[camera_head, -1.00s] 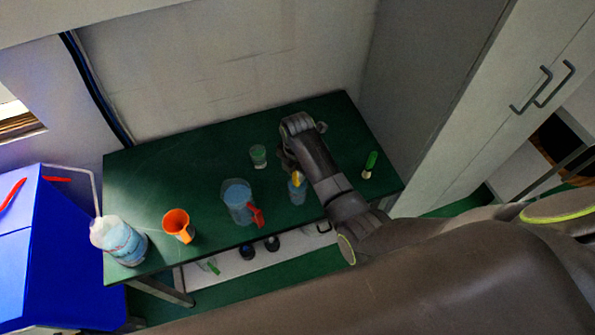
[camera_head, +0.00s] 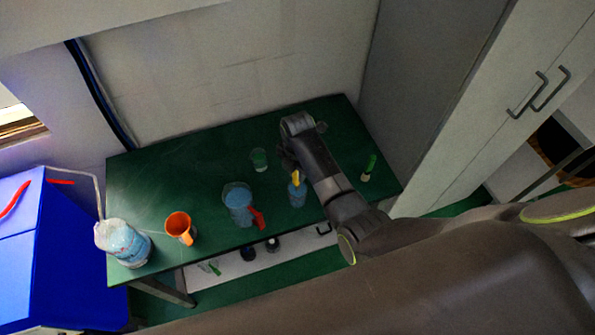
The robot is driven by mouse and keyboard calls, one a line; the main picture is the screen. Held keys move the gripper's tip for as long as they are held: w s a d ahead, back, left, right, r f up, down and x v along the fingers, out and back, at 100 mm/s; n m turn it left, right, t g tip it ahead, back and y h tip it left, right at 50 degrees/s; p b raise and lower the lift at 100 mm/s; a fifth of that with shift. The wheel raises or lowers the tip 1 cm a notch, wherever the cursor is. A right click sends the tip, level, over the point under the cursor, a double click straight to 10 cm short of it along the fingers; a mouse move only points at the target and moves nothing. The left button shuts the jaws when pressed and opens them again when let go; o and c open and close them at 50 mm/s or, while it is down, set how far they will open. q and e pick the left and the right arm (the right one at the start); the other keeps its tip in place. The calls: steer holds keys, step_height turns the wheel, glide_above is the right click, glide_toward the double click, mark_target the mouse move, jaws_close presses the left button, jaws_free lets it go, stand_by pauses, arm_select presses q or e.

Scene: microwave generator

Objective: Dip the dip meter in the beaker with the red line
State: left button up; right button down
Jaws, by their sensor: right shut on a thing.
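My right gripper (camera_head: 290,167) is over the right half of the green table (camera_head: 190,165), pointing down and mostly hidden by its own arm. It is shut on a small yellow thing (camera_head: 298,179), which seems to be the dip meter. The yellow thing is at the top of a small blue beaker (camera_head: 297,196); I cannot tell whether it is inside. A larger blue beaker (camera_head: 237,197) with a red part (camera_head: 257,218) on its right stands to the left. A small clear beaker (camera_head: 259,160) with green contents stands behind. No red line is clear on any beaker. My left gripper is not in view.
An orange mug (camera_head: 180,227) and a blue-and-white container (camera_head: 124,242) stand at the table's left. A green-topped stick-like thing (camera_head: 369,167) is at the right. A blue box (camera_head: 75,255) is beside the table. The back left of the table is clear.

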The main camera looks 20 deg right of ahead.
steer(key=shift+r, duration=3.4)
steer(key=shift+d, duration=0.1)
